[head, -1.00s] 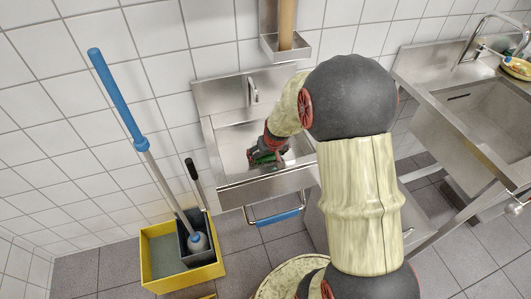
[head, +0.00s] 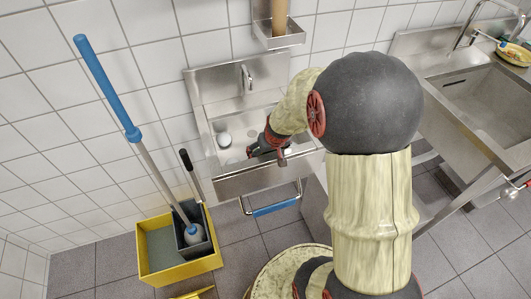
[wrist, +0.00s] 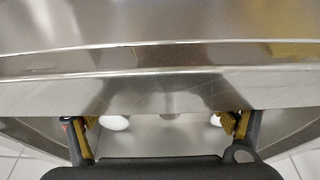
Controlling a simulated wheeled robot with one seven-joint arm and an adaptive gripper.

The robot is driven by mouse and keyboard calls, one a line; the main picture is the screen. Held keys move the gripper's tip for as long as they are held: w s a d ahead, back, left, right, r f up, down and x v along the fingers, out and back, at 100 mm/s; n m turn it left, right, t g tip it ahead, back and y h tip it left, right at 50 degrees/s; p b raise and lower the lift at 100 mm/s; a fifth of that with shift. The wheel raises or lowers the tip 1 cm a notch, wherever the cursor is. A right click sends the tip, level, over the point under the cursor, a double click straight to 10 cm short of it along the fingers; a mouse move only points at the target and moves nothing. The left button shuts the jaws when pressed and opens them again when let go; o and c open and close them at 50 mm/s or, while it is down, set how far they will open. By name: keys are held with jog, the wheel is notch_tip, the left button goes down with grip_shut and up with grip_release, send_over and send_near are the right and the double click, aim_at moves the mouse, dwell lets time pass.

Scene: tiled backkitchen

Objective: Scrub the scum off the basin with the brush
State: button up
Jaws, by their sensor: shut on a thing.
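The steel basin (head: 205,131) hangs on the tiled wall, left of my arm in the head view. My gripper (head: 262,151) is over its front part, shut on what seems to be the brush, which is mostly hidden. In the wrist view a dark body with a loop (wrist: 240,153), perhaps the brush, spans the bottom edge between my gripper's fingers. A pale round spot (head: 224,139) lies in the basin's left part, with a fainter one nearer the front. Two white patches (wrist: 115,122) show by the fingers; I cannot tell whether these are scum.
A tap (head: 247,77) and a steel wall holder (head: 275,36) are behind the basin. A yellow bucket (head: 151,262) with a long blue-handled tool (head: 105,88) stands left. A larger sink (head: 485,105) is at right.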

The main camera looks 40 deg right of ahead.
jog(key=shift+s+d+f+b, duration=0.4)
jog(key=shift+s+d+b, duration=0.1)
jog(key=shift+s+d, duration=0.15)
jog(key=shift+w+d+r, duration=0.15)
jog(key=shift+w+d, duration=0.1)
jog(key=shift+w, duration=0.45)
jog(key=shift+c, duration=0.6)
jog(key=shift+w+d+r+p, duration=0.15)
jog(key=shift+w+d+p, duration=0.15)
jog(key=shift+w, duration=0.6)
jog(key=shift+w+d+r+p, duration=0.15)
jog(key=shift+w+d, duration=0.1)
jog(key=shift+w, duration=0.65)
jog(key=shift+w+d+f, duration=0.1)
jog(key=shift+w+d, duration=0.15)
jog(key=shift+w, duration=0.65)
jog(key=shift+w+d+f, duration=0.1)
jog(key=shift+w+d, duration=0.15)
jog(key=shift+w, duration=0.65)
jog(key=shift+r+p, duration=2.2)
jog(key=shift+r, duration=0.85)
jog(key=shift+r, duration=0.1)
